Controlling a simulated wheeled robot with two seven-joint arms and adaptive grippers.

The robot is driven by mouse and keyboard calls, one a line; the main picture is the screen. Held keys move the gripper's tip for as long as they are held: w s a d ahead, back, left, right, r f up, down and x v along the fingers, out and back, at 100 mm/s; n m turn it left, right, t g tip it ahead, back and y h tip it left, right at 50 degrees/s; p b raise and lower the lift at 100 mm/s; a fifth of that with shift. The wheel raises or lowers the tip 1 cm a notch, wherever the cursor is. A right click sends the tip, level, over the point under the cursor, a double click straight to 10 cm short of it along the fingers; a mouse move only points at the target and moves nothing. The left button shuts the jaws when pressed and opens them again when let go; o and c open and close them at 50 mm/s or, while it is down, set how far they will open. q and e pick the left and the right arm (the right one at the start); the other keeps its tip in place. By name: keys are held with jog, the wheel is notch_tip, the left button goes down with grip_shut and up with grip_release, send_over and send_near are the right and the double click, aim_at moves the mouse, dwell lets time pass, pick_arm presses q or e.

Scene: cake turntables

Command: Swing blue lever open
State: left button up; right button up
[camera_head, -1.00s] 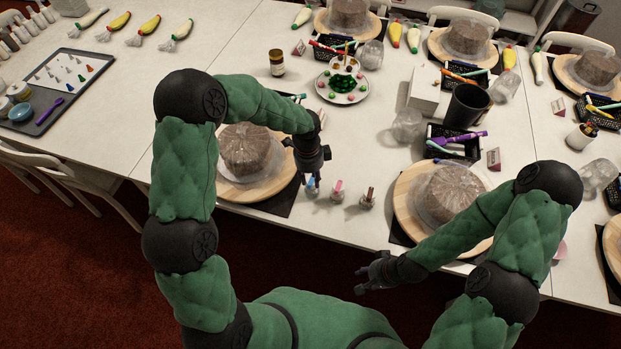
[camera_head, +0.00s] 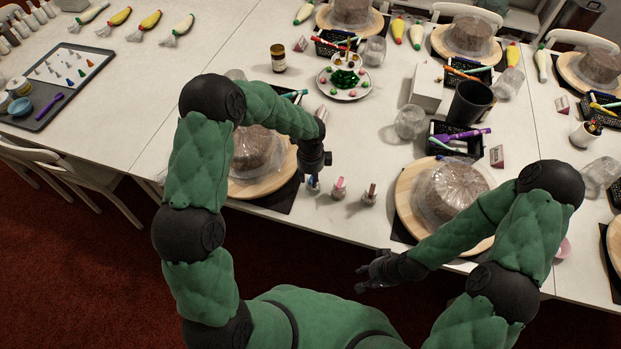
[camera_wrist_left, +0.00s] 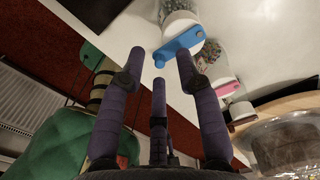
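The blue lever (camera_wrist_left: 178,44) sits on a small clear jar with a round white top, filled with coloured bits, in the left wrist view. In the head view a bit of its blue (camera_head: 313,185) shows just under my left gripper (camera_head: 315,172). In the left wrist view my left gripper (camera_wrist_left: 160,66) has its fingers spread and nothing between them. The lever lies just beyond the fingertips, near the right one; I cannot tell whether they touch. My right gripper (camera_head: 370,272) is low in front of the table, fingers apart and empty.
A jar with a pink lever (camera_head: 338,188) and one with a brown lever (camera_head: 370,194) stand to the right. Covered cakes on wooden turntables (camera_head: 278,184) (camera_head: 408,207) flank the row. The tabletop (camera_head: 345,140) behind the jars is clear.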

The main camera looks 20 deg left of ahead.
pick_arm(q)
jog(key=shift+f, duration=0.3)
grip_shut()
